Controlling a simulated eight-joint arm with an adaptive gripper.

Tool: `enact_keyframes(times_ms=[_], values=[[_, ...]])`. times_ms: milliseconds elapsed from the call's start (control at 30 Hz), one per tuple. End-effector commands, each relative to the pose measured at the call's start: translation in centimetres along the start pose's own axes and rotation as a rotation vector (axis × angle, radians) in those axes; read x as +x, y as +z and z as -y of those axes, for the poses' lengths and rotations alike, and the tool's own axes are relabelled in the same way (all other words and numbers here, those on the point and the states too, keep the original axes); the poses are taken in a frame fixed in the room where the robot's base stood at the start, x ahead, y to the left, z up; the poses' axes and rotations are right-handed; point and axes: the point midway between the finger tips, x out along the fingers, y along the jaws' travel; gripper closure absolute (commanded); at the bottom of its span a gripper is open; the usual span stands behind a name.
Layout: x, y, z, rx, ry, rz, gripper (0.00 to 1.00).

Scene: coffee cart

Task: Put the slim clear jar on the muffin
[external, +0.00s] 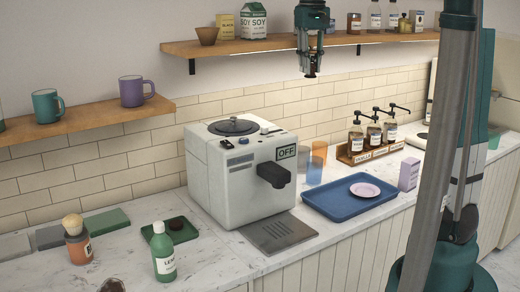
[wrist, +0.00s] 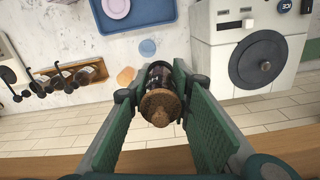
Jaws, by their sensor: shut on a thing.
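My gripper (wrist: 160,78) is shut on a slim clear jar (wrist: 159,104) with a brown cork-like top and dark contents. The cork end faces the wrist camera, and the fingers hide the jar's sides. In the external view my gripper (external: 310,70) is high up, in front of the upper shelf and above the counter; the jar is too small there to make out clearly. A dark brown lump (external: 112,286), cut off by the bottom edge at the lower left, may be the muffin; I cannot tell for sure. It is far from my gripper.
A white coffee machine (external: 238,172) stands mid-counter. A blue tray (external: 322,202) with a pink plate (external: 364,189) is right of it. A green bottle (external: 164,253), an orange jar (external: 78,247) and a dark green tray (external: 185,237) stand left. The upper shelf (external: 235,46) is close to my gripper.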

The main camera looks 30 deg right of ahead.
Motion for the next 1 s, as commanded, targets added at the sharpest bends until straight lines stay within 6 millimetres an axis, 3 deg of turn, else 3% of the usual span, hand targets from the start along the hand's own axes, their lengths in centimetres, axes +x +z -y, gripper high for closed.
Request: enact_keyframes(times_ms=[500,1000], values=[[-1.7,2.2,10.1,-0.121,0.0,0.0,0.91],[-1.4,3.5,20.3,-0.181,0.0,0.0,0.91]])
